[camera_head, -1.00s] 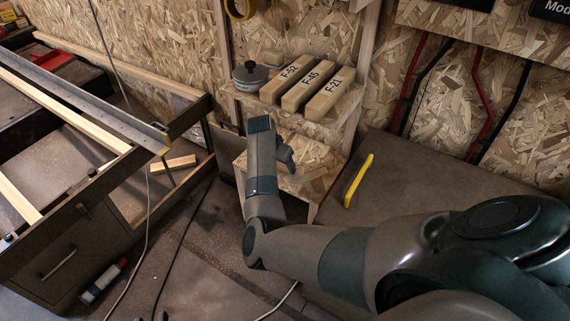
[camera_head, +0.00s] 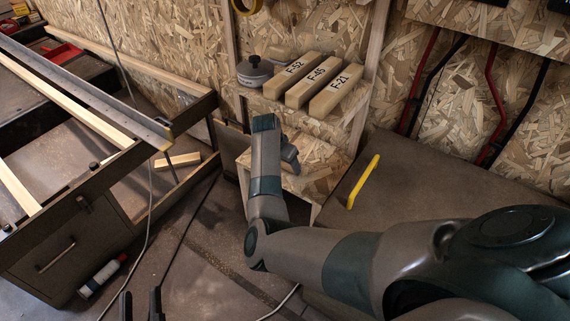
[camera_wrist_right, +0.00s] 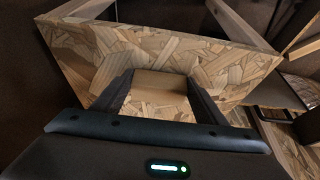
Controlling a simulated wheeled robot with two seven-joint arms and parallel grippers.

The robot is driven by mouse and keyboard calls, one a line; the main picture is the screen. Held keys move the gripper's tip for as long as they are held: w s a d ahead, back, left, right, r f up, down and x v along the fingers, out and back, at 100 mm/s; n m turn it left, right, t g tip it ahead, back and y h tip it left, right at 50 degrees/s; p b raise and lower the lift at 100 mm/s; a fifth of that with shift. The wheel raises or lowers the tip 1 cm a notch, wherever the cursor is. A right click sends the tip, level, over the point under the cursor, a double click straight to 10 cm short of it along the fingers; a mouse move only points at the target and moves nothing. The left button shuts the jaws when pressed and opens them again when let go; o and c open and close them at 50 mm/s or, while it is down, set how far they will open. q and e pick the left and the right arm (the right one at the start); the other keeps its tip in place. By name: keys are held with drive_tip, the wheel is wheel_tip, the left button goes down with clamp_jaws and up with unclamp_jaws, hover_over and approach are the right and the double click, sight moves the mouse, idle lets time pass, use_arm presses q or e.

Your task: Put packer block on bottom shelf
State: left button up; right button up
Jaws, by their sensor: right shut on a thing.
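A plain wooden block (camera_wrist_right: 160,102), which looks like the packer block, is between the fingers of my right gripper (camera_wrist_right: 162,98) in the right wrist view. That gripper is shut on it, close to the chipboard bottom shelf; I cannot tell whether the block touches it. In the head view my right wrist hides the block. The bottom shelf (camera_head: 318,168) shows beside and behind that wrist, below a higher shelf. My left gripper (camera_head: 141,304) shows only its two dark fingertips at the lower edge, apart with nothing visible between them.
A workbench (camera_head: 75,225) with a drawer stands at left. A can (camera_head: 102,277) lies on the floor.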

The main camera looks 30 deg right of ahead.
use_arm(q)
drive_tip(key=shift+s+a, duration=0.1)
use_arm(e)
drive_tip(key=shift+s+a+f, duration=0.1)
drive_tip(key=shift+f, duration=0.45)
drive_tip(key=o, duration=1)
drive_tip(key=shift+f, duration=0.15)
drive_tip(key=shift+o, duration=0.2)
drive_tip(key=shift+s+f, duration=0.1)
drive_tip(key=shift+s+r, duration=0.1)
drive_tip(key=shift+r, duration=0.55)
use_arm(q)
wheel_tip(320, 180, down, 10)
drive_tip(key=a+g+y+p, duration=0.1)
drive_tip(key=g+y+p, duration=0.1)
drive_tip(key=g, duration=0.4)
drive_tip(key=shift+w+a+f+p, duration=0.15)
drive_tip(key=shift+w+a+p, duration=0.25)
drive_tip(key=shift+p, duration=0.1)
use_arm(e)
drive_tip(key=v, duration=1.2)
drive_tip(key=shift+w, duration=0.25)
drive_tip(key=shift+r, duration=0.1)
